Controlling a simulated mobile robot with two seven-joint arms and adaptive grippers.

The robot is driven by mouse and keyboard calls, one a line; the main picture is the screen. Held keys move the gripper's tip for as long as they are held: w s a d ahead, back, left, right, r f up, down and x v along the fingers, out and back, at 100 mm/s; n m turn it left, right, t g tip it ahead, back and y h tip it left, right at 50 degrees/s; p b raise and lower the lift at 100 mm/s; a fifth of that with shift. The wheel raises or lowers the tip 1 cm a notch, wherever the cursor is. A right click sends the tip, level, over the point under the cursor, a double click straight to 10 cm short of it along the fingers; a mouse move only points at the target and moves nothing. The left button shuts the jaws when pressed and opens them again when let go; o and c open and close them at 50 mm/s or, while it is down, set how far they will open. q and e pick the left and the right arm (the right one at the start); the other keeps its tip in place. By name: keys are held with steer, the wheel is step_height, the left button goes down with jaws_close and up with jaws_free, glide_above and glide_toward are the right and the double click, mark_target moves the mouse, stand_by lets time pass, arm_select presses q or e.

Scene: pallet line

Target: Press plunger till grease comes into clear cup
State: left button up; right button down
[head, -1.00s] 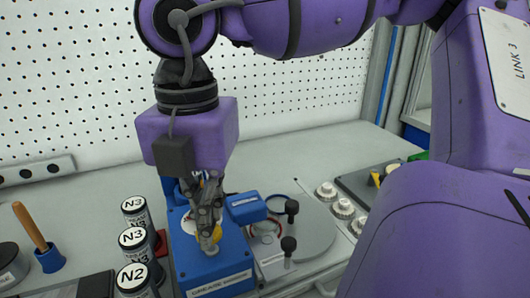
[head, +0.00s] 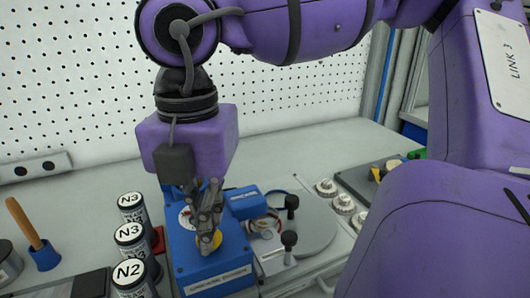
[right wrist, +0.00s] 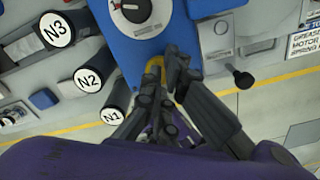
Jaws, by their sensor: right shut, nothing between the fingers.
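The blue grease dispenser (head: 212,276) stands on the bench in the head view and also shows in the right wrist view (right wrist: 122,48). A yellow plunger knob (head: 214,241) sits on its top, partly hidden by my right gripper (head: 207,234). The right gripper points down, shut and empty, with its fingertips at the knob; in the right wrist view the fingertips (right wrist: 168,66) are beside the yellow part (right wrist: 154,66). A small cup-like part with an orange ring (head: 265,225) is right of the dispenser; I cannot tell whether grease is in it. My left gripper is not in view.
Black-knobbed levers (head: 289,240) and a round grey plate (head: 318,232) are on the right. A wooden-handled tool (head: 28,224) stands far left.

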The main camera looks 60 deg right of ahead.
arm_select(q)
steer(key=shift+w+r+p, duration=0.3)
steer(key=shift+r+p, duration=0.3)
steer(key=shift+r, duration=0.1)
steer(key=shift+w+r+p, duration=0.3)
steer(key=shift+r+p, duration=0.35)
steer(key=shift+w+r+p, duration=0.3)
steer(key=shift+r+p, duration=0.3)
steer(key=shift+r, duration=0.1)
arm_select(e)
steer(key=shift+r, duration=3.65)
